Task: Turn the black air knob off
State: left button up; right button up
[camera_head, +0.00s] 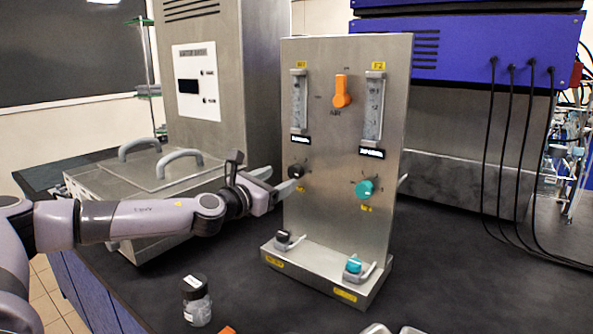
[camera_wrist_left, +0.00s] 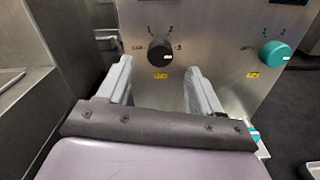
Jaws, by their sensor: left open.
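The black knob (camera_head: 296,170) sits on the lower left of the steel panel's front face (camera_head: 335,215). In the left wrist view the black knob (camera_wrist_left: 160,50) shows a white mark at its lower right, with labels 1, 2 and 3 around it and a yellow tag below. My left gripper (camera_head: 280,182) is open in front of the knob; in the wrist view its fingertips (camera_wrist_left: 158,68) stand to either side, just below it. I cannot tell whether they touch the knob. My right gripper does not show clearly.
A teal knob (camera_head: 366,189) is right of the black one, and an orange lever (camera_head: 342,91) above. Small valves (camera_head: 355,265) stand on the panel's foot. A black-capped jar (camera_head: 197,300) is on the bench at front. A steel box with handles (camera_head: 170,175) lies left, near my arm.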

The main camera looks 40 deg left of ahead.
aim_at(293, 172)
pick_arm(q)
jog(key=shift+w+a+p, duration=0.15)
jog(key=shift+w+p, duration=0.2)
jog(key=shift+w, duration=1.2)
jog(key=shift+w+a+p, duration=0.15)
jog(key=shift+w+p, duration=0.2)
jog(key=shift+w, duration=1.2)
jog(key=c, duration=1.1)
